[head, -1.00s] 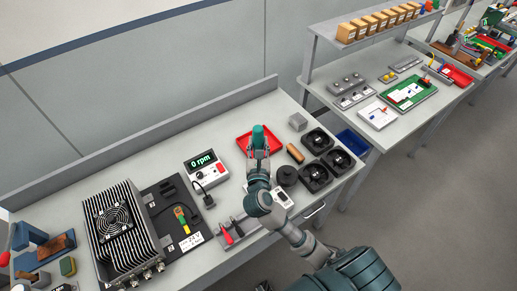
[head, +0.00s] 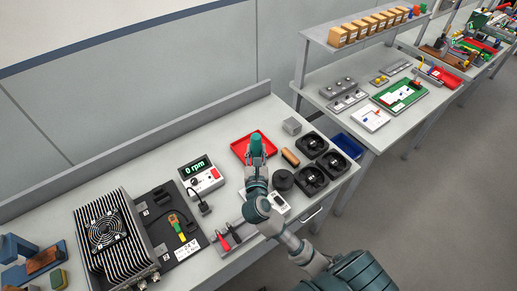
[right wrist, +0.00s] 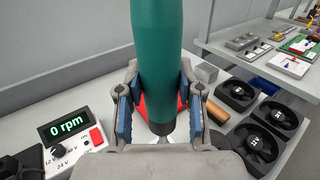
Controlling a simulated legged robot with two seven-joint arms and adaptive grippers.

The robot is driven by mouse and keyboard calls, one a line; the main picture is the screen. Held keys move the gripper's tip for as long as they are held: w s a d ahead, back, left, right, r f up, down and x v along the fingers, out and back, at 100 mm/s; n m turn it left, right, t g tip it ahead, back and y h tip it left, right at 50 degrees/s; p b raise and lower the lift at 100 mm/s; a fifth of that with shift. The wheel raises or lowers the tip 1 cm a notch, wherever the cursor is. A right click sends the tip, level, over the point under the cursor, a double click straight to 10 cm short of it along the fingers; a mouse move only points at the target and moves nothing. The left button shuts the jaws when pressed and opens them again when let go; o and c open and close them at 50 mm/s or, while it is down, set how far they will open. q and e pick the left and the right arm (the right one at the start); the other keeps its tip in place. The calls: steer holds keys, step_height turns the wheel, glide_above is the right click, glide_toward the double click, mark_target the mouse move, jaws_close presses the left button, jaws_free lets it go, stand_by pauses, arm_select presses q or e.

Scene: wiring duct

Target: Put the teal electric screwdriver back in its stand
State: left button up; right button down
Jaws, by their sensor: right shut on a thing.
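The teal electric screwdriver (head: 256,143) is held in my right gripper (head: 257,158), above the red tray in the head view. In the right wrist view the teal body (right wrist: 157,45) stands roughly upright between the two blue-padded fingers of my right gripper (right wrist: 158,103), which are shut on it. Its dark lower end (right wrist: 161,127) shows below the fingers, while its top runs out of the frame. I cannot clearly identify the stand; a dark round piece (head: 283,179) sits on the bench right of my gripper. My left gripper is not in view.
The red tray (head: 240,148) lies behind my gripper. A grey block (head: 292,126), a tan cylinder (head: 290,157) and black fans (head: 311,180) are to the right. An rpm meter (head: 200,175) and a finned unit (head: 112,235) are to the left. The bench behind the meter is clear.

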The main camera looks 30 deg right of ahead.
steer(key=shift+a+f, duration=0.25)
steer(key=shift+a, duration=0.25)
steer(key=shift+a+r, duration=0.1)
steer(key=shift+s+d, duration=0.1)
steer(key=shift+d, duration=0.8)
steer(key=shift+d+f, duration=0.2)
steer(key=shift+d, duration=0.05)
steer(key=shift+a, duration=0.3)
steer(key=shift+a+r+p, duration=0.15)
steer(key=shift+a+p, duration=0.15)
steer(key=shift+a, duration=0.2)
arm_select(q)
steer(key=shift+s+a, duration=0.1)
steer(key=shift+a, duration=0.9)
